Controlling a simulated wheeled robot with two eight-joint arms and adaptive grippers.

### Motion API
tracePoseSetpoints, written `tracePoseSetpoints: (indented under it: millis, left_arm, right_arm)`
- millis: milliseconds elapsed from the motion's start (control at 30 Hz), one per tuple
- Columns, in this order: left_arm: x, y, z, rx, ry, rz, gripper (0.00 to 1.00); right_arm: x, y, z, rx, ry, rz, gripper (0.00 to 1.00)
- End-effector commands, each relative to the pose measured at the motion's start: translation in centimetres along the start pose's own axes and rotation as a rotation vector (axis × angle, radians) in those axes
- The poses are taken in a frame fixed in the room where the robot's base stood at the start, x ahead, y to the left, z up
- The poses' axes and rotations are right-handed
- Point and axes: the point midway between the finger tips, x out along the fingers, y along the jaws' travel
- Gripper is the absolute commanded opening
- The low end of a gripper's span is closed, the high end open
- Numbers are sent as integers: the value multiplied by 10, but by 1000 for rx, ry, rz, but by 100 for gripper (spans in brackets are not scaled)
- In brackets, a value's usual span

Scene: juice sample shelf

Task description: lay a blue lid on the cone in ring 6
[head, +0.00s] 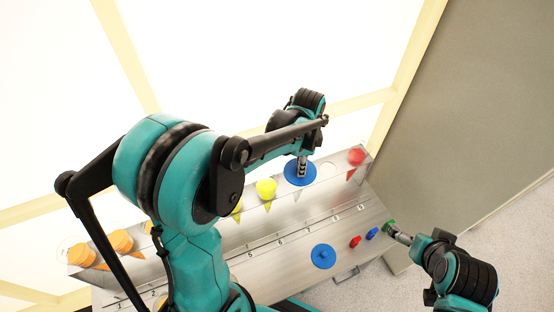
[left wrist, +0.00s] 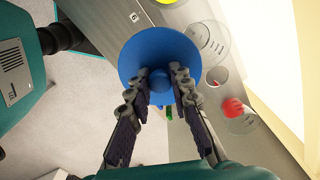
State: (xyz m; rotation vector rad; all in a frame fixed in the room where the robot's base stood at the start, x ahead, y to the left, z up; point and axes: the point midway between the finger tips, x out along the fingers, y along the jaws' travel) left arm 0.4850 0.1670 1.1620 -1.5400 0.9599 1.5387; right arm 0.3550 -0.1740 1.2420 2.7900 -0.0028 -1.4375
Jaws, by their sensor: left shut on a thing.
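A blue lid (head: 300,173) is in my left gripper (head: 302,160), over the shelf's upper row, right of a yellow-filled cone. In the left wrist view the fingers (left wrist: 161,85) are shut on the knob of this lid (left wrist: 160,50). A pale cone tip (head: 297,196) shows below the lid in the head view. I cannot tell whether the lid touches the cone, and its ring is hidden. A second blue lid (head: 322,257) lies on the lower front panel. My right gripper (head: 393,231) is at a small green piece (head: 389,225); its jaws are too small to read.
The yellow cone (head: 266,189) stands left of the held lid, a red cone (head: 356,158) at the right end. An empty-looking ring (head: 329,174) lies between. Orange cones (head: 121,241) stand far left. Small red (head: 355,242) and blue (head: 372,233) pieces lie on the front panel.

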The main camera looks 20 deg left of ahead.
Motion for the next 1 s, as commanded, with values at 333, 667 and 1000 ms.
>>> tracePoseSetpoints:
  millis: [333,667,1000]
  left_arm:
    - [25,-18,57,-22,0,0,0]
    - [60,-35,114,-16,0,0,0]
    - [98,-36,117,-13,0,0,0]
  right_arm:
    - [-2,0,-1,0,0,0,100]
    - [-1,0,-1,0,0,0,100]
    - [2,0,1,0,0,0,100]
